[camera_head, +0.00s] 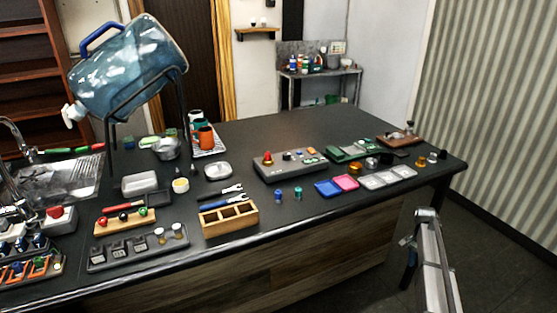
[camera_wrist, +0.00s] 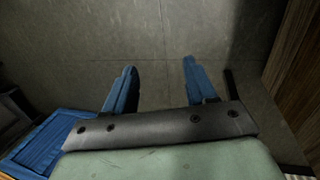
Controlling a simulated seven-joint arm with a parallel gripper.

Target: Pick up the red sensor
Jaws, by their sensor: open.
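Several small red parts stand on the dark counter (camera_head: 330,205) in the head view, and I cannot tell for sure which is the sensor. A red cone-shaped part (camera_head: 268,158) stands upright on the left end of a grey control box (camera_head: 290,172). A round red part (camera_head: 102,222) sits on a wooden block (camera_head: 125,222) at the left. A red-topped part (camera_head: 57,212) sits on a white base farther left. My gripper (camera_wrist: 160,64) shows in the wrist view with its two blue fingers apart and nothing between them. It is over bare floor, away from these parts.
A tilted water jug (camera_head: 130,70) stands at the back left. In the wrist view, a wooden panel (camera_wrist: 294,75) rises at the right.

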